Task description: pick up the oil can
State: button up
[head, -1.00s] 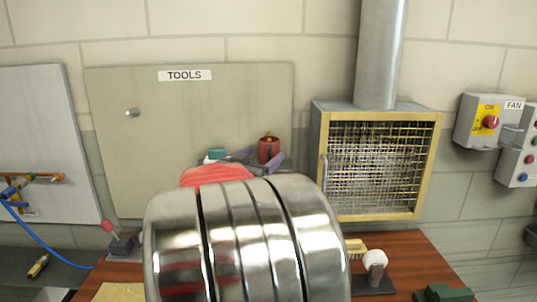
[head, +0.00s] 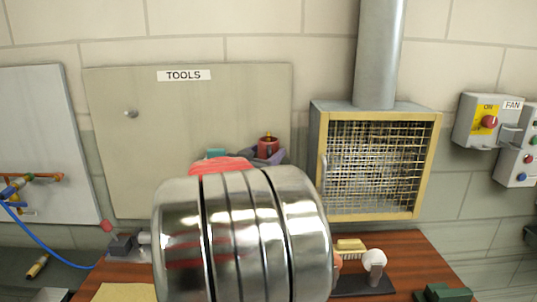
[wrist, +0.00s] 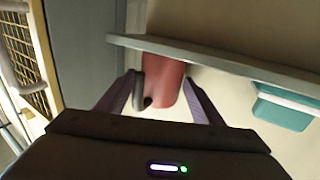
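The oil can (head: 268,146) is a small red can with a yellow tip, in front of the lower right of the tools panel. In the wrist view its red body (wrist: 166,78) lies between my gripper's two purple fingers (wrist: 163,92), with a dark curved part on its left side. My gripper is open around the can; a gap shows on the left, and contact on the right cannot be told. In the head view a purple finger (head: 272,158) shows by the can's lower right. My shiny arm hides the can's surroundings below.
A teal item (head: 216,153) stands left of the can and shows in the wrist view (wrist: 284,106). A yellow-framed mesh box (head: 318,190) is to the right. A wooden bench (head: 415,265) lies below.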

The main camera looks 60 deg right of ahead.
jog(key=c, duration=1)
jog(key=shift+r, duration=0.1)
